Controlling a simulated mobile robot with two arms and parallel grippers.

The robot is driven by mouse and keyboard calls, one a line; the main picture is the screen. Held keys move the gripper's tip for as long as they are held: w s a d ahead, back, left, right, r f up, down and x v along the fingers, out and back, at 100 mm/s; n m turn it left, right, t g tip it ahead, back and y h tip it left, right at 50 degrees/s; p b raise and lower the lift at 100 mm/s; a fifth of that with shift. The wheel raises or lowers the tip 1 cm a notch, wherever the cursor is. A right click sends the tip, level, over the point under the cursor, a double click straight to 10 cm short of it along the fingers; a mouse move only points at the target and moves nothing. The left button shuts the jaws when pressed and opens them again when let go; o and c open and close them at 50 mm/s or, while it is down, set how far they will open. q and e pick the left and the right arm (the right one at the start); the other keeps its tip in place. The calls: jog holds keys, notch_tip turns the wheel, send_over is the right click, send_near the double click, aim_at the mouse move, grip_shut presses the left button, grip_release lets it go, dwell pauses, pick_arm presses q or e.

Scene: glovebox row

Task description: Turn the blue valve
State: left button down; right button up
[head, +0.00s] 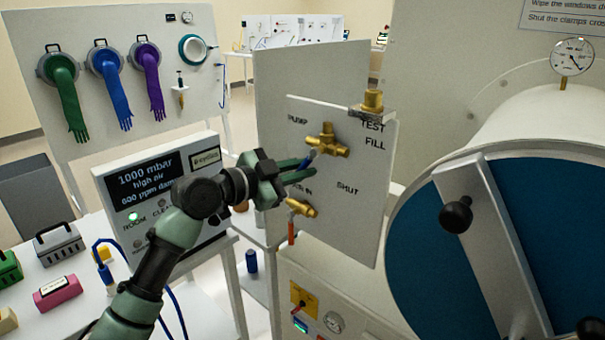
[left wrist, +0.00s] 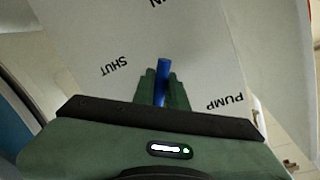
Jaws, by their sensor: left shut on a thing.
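The blue valve has a brass body (head: 327,143) on the upright white panel (head: 362,225). Its blue handle (head: 308,160) slants down and left from the body, towards the PUMP side rather than SHUT. My left gripper (head: 302,173) reaches in from the left and is shut on this handle. In the left wrist view the blue handle (left wrist: 160,80) stands between the two green fingers (left wrist: 160,92), with the words SHUT and PUMP on either side. The fingers hide part of the handle in the head view. My right gripper is not in view.
A second brass valve (head: 302,208) with a red handle (head: 291,232) pointing down sits just below my gripper. A brass fitting (head: 372,101) is at the panel's top. A display box (head: 160,195) stands behind my left arm. A large round blue door (head: 430,265) with a grey bar is at right.

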pick_arm(q)
jog(key=c, duration=1.4)
grip_release()
jog(key=shift+c, duration=0.2)
jog(key=shift+s+a, duration=0.2)
jog(key=shift+a, duration=0.05)
jog(key=b+v, duration=0.2)
jog(key=v, duration=0.5)
jog(key=shift+s, duration=0.1)
